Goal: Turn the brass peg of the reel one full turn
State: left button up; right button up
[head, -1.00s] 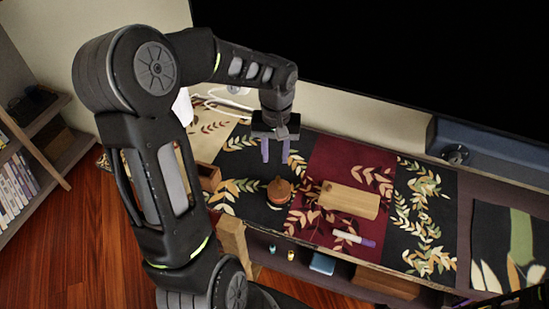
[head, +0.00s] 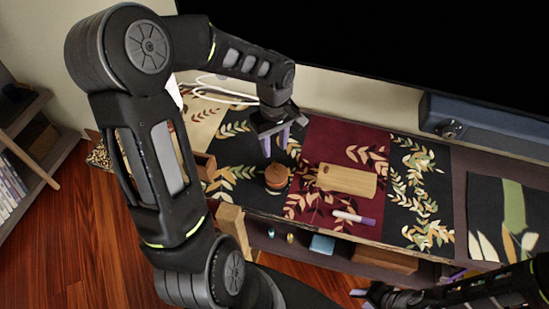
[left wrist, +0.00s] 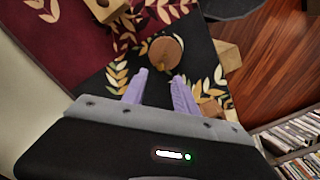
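The reel (head: 276,176) is a small round brown wooden piece on the black leaf-patterned cloth. It also shows in the left wrist view (left wrist: 167,53), just beyond the fingertips. Its brass peg is too small to make out surely. My left gripper (head: 276,145) is above and behind the reel, apart from it. Its two purple fingers are spread with nothing between them, as the left wrist view (left wrist: 159,80) shows. My right gripper (head: 374,292) is low at the front right, below the shelf edge, far from the reel; its opening is unclear.
A wooden board (head: 346,180) and a white-and-purple marker (head: 354,218) lie right of the reel on the dark red cloth. A wooden box (head: 204,166) stands to the left. A blue box (head: 322,244) sits on the lower shelf. The large black screen (head: 400,60) rises behind.

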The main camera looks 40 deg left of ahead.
aim_at(274, 162)
pick_arm(q)
notch_tip(274, 162, down, 7)
jog(key=shift+r, duration=0.15)
jog(key=shift+c, duration=0.5)
grip_shut()
